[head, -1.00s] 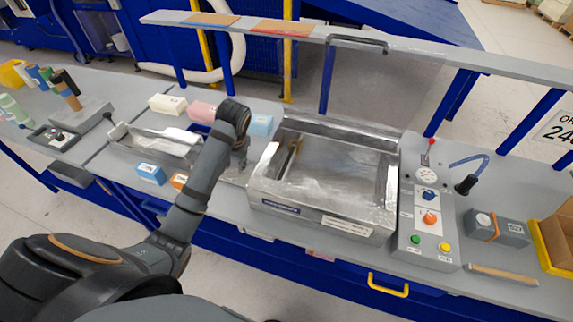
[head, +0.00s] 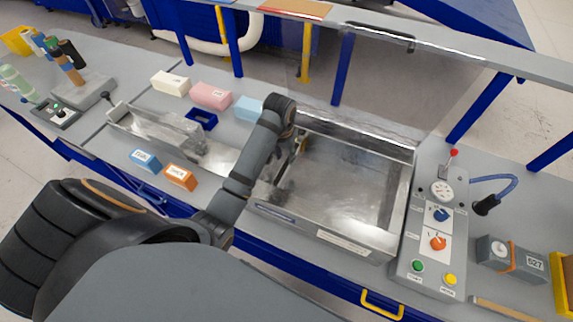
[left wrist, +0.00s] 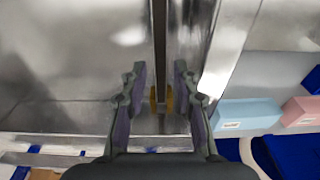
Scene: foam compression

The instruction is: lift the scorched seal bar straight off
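The vacuum chamber (head: 345,185) is an open metal tub in the middle of the bench. A narrow metal bar, which looks like the seal bar (left wrist: 159,40), runs up the middle of the left wrist view. Brown-yellow pieces flank its near end, and a brownish part shows at the chamber's left side in the head view (head: 301,143). My left gripper (left wrist: 160,68) is open, one finger on each side of the bar, with a gap on both sides. In the head view my left wrist partly hides the bar and fingers. My right gripper is not in view.
A control panel (head: 430,235) stands right of the chamber. White, pink (head: 211,96) and light blue blocks and a dark blue frame (head: 201,119) lie behind. A clear lid is raised behind the chamber.

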